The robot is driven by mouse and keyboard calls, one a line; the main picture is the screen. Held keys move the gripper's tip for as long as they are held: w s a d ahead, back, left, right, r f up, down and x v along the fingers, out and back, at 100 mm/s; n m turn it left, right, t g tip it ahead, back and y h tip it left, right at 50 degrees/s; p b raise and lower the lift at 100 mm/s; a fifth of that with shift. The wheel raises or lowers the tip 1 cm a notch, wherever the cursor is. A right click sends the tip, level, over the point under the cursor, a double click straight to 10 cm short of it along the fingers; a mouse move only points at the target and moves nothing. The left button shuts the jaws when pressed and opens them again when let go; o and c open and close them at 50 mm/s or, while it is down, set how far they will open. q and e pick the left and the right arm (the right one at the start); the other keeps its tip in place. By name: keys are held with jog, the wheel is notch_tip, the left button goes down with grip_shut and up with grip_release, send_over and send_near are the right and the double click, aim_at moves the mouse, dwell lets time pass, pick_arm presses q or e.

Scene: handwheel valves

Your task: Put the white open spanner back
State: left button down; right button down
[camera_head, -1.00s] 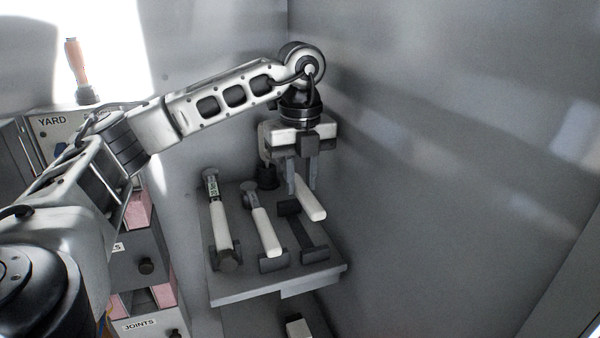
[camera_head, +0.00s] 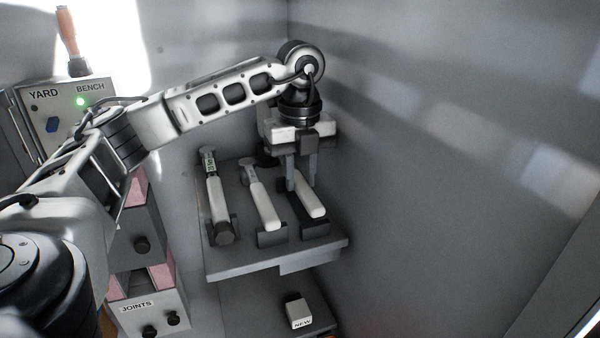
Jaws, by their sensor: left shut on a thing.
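My left gripper (camera_head: 302,180) points down over the right end of a grey tool shelf (camera_head: 270,262). It is shut on the white open spanner (camera_head: 313,205), whose pale handle end sticks out toward the front. The spanner's head is hidden behind the fingers. The spanner lies along the right dark holder (camera_head: 315,229), at or just above it; I cannot tell whether it touches. My right gripper is not in view.
Two more white-handled tools lie on the shelf to the left, a left one (camera_head: 217,200) and a middle one (camera_head: 264,206). A wall rises close on the right. A box marked NEW (camera_head: 298,312) sits below. A YARD/BENCH switch box (camera_head: 62,115) stands at left.

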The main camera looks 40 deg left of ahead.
pick_arm(q)
jog(key=shift+f+b, duration=0.3)
jog(key=shift+f, duration=0.15)
jog(key=shift+f+b, duration=0.4)
jog(key=shift+f, duration=0.25)
jog(key=c, duration=0.6)
grip_release()
jog(key=shift+c, duration=0.2)
jog(key=shift+r, duration=0.1)
jog(key=shift+r+p, duration=2.75)
jog(key=shift+r, duration=0.25)
